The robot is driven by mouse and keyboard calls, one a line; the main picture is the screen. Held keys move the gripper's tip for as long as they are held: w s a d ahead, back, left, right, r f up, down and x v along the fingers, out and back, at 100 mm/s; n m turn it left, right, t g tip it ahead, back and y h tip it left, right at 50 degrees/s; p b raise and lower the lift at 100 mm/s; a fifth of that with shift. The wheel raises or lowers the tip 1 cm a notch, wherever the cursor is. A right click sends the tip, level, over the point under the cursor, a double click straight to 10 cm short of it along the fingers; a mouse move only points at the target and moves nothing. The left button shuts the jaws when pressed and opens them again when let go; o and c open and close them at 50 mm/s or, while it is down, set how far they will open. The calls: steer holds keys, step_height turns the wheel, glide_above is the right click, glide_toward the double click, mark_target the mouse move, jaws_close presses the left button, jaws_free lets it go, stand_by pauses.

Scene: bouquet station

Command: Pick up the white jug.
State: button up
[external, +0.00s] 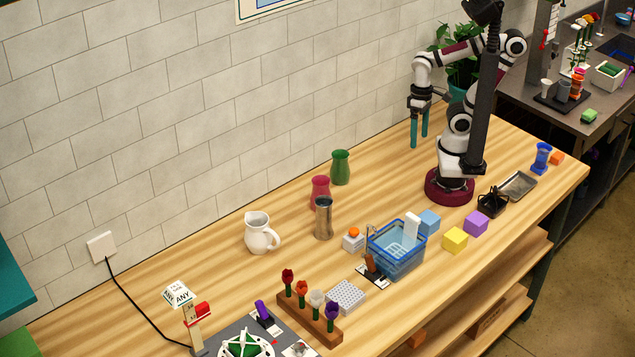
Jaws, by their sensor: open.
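The white jug (259,233) stands upright on the wooden table (216,268), left of the middle, with its handle toward the lower right. My gripper (419,143) points down at the back of the table, far to the right of the jug. Its two teal fingers are apart with nothing between them. It is well clear of the jug.
A blue basket (397,262) and a rack of flowers (308,321) are nearer the front. The table left of the jug is clear.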

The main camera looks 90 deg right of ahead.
steer(key=w+d+n+h, duration=0.6)
steer(key=w+d+n, duration=0.2)
steer(key=w+a+n+t+h, duration=0.2)
steer(key=w+n+t, duration=0.2)
steer(key=w+n, duration=0.4)
steer(key=w+a+n+t+h, duration=0.25)
steer(key=w+n, duration=0.35)
steer(key=w, duration=0.4)
steer(key=w+a+f+n+t+y, duration=0.1)
steer(key=w+a+n+t+y, duration=0.2)
steer(key=w+a+n+t, duration=0.35)
steer(key=w+a+f+n+y, duration=0.2)
steer(key=a+f+n+y, duration=0.2)
steer(key=a+n, duration=0.5)
steer(key=w+a+f+n+y, duration=0.1)
steer(key=a+f+n+y, duration=0.4)
steer(key=a, duration=0.8)
steer(key=h, duration=0.2)
glide_toward(249, 224)
steer(key=w+a, duration=0.2)
steer(key=w, duration=0.1)
steer(key=shift+w+r+n+t, duration=0.15)
steer(key=shift+w+n+t, duration=0.05)
steer(key=shift+n+t, duration=0.1)
steer(key=x, duration=0.6)
steer(key=shift+s+a+f, duration=0.2)
steer(key=shift+f, duration=0.15)
steer(key=shift+r, duration=0.1)
jaws_close()
